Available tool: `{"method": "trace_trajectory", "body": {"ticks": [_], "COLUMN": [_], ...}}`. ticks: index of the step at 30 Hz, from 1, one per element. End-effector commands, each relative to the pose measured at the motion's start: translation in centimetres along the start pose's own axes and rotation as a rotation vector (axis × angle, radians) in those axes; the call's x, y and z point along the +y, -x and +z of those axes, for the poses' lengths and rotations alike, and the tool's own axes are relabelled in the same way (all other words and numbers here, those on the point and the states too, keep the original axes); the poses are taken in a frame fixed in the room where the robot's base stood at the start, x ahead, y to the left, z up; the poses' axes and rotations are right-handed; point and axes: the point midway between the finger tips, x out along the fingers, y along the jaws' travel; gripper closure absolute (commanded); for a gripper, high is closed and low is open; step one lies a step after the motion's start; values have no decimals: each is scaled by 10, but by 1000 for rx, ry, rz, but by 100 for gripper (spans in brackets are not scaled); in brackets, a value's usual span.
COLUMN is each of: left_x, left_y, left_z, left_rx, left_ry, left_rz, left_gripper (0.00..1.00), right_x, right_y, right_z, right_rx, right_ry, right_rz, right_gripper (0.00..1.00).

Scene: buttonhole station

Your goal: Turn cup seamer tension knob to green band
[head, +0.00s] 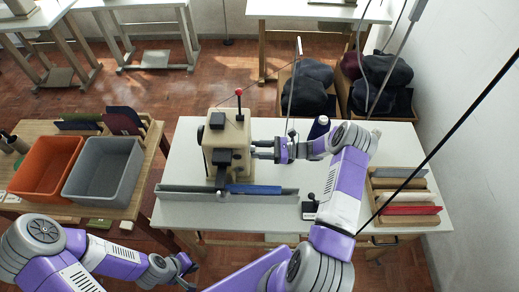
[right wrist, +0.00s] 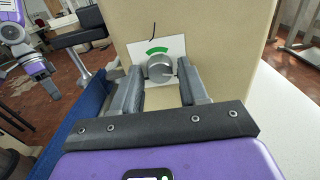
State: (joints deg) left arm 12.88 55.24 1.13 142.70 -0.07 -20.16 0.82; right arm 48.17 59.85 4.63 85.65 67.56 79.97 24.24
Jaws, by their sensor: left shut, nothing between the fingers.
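The tension knob (right wrist: 160,68) is a round grey dial on a white plate (right wrist: 176,46) on the side of the tan cup seamer (head: 228,135). A green band (right wrist: 157,50) arcs on the plate just above the knob. I cannot tell the knob's pointer direction. My right gripper (right wrist: 160,74) is at the plate, its fingers open on either side of the knob with small gaps. In the head view it is at the seamer's right side, and the knob is hidden there. My left gripper (head: 187,266) is shut and empty, low in front of the table.
A grey rail with a blue piece (head: 252,189) runs along the seamer's front. A dark bottle (head: 318,127) stands behind my right arm. A tray of coloured bars (head: 408,197) is at right. Orange (head: 45,168) and grey (head: 104,172) bins sit on the left table.

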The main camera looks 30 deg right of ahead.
Motion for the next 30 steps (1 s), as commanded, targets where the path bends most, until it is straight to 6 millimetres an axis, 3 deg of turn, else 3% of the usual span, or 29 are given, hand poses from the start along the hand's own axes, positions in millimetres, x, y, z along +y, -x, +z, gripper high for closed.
{"method": "trace_trajectory", "body": {"ticks": [1, 8, 20, 30], "left_x": [0, 0, -3, -11], "left_y": [0, 0, -8, -28], "left_z": [0, 0, 0, -1], "left_rx": [0, 0, 0, 0], "left_ry": [0, 0, 0, 0], "left_rz": [0, 0, 0, 0], "left_gripper": [100, 100, 100, 100], "right_x": [0, 0, 0, -1], "right_y": [0, 0, 1, 1], "right_z": [0, 0, -2, -4], "right_rx": [0, 0, 1, 2], "right_ry": [0, 0, 83, 355], "right_rz": [0, 0, -1, -1], "right_gripper": [65, 100, 100, 100]}}
